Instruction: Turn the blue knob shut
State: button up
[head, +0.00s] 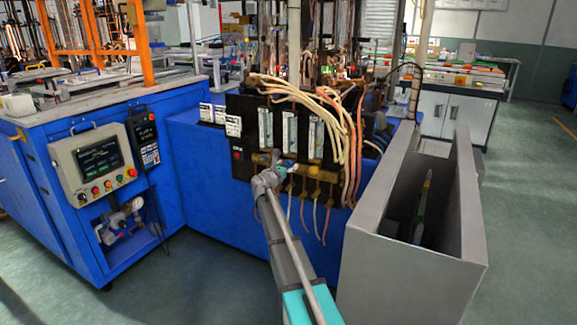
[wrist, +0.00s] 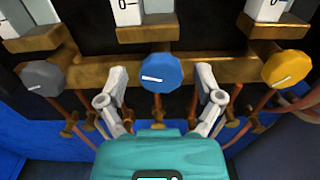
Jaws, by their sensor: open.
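The blue knob (wrist: 158,73) sits in the middle of the wrist view, below a flow meter on a brass-coloured manifold. A white mark on its face lies nearly level. My gripper (wrist: 162,92) is open, with one finger on each side of the blue knob and a gap on both sides. The fingers appear not to touch it. In the head view my gripper (head: 276,160) is at the front of the valve panel, and the blue knob is too small there to make out surely.
A grey knob (wrist: 43,77) is to the left and a yellow knob (wrist: 285,68) to the right. Hoses hang below the manifold (wrist: 200,70). Pale and orange hoses (head: 335,115) loop over the panel. A grey open box (head: 400,255) stands right of my arm.

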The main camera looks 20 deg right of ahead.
jog(key=shift+w+d, duration=0.15)
jog(key=shift+d, duration=0.05)
jog(key=shift+c, duration=0.2)
jog(key=c, duration=1.1)
